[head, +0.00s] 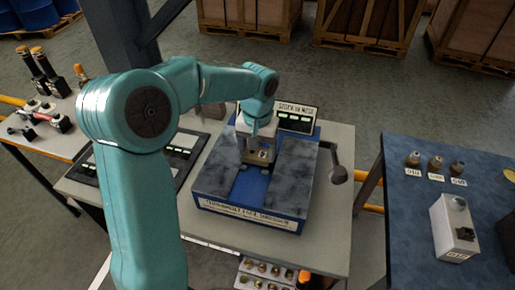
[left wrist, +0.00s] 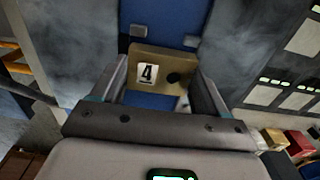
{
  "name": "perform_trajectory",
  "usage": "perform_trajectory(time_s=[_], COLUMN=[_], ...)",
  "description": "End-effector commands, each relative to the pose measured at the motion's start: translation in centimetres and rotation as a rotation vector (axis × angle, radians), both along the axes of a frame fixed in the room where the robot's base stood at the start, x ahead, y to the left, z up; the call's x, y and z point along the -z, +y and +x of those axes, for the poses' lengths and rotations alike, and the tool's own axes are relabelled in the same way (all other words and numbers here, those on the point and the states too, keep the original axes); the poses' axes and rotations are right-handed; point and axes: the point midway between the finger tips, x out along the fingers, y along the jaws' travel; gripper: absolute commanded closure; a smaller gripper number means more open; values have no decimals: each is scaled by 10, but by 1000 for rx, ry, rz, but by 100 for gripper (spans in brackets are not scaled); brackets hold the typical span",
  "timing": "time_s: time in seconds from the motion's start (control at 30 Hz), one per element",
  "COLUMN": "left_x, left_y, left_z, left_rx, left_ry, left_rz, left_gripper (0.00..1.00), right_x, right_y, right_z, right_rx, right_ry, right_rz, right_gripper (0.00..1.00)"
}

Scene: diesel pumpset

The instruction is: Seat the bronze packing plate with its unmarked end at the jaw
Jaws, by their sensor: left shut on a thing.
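My left gripper (head: 257,157) reaches down over a blue fixture (head: 246,217) on the grey table. It is shut on the bronze packing plate (left wrist: 182,68), one finger at each end. The plate also shows small between the fingers in the head view (head: 262,154). It is over the blue channel between two mottled grey blocks (head: 223,167) (head: 296,172). Whether it touches the channel floor I cannot tell. My right gripper is not in view.
A sign with small displays (head: 297,117) stands behind the fixture, and a dark lever (head: 337,165) sticks out at its right. A blue-topped table (head: 410,225) at the right holds a white box (head: 453,228) and several small labelled parts. A dark panel (head: 180,157) lies left of the fixture.

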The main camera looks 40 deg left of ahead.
Motion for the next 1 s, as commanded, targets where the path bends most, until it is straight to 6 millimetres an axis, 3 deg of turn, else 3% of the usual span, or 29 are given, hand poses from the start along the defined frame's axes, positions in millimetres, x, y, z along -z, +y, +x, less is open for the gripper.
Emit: perform_trajectory(time_s=[0.5, 0.53, 0.6, 0.87, 1.0], left_x=[8, 7, 7, 6, -10], left_y=[0, 0, 0, 0, 0], left_z=[0, 0, 0, 0, 1], left_rx=[0, -1, 0, 0, 0], left_ry=[-2, -2, -2, 0, -4], left_rz=[1, 1, 1, 0, 1], left_gripper=[82, 19, 0, 0, 0], right_x=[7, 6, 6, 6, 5], right_y=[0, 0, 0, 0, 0], right_z=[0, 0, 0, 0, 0], right_rx=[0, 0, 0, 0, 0], right_ry=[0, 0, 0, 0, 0], right_rz=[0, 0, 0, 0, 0], right_gripper=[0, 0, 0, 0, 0])
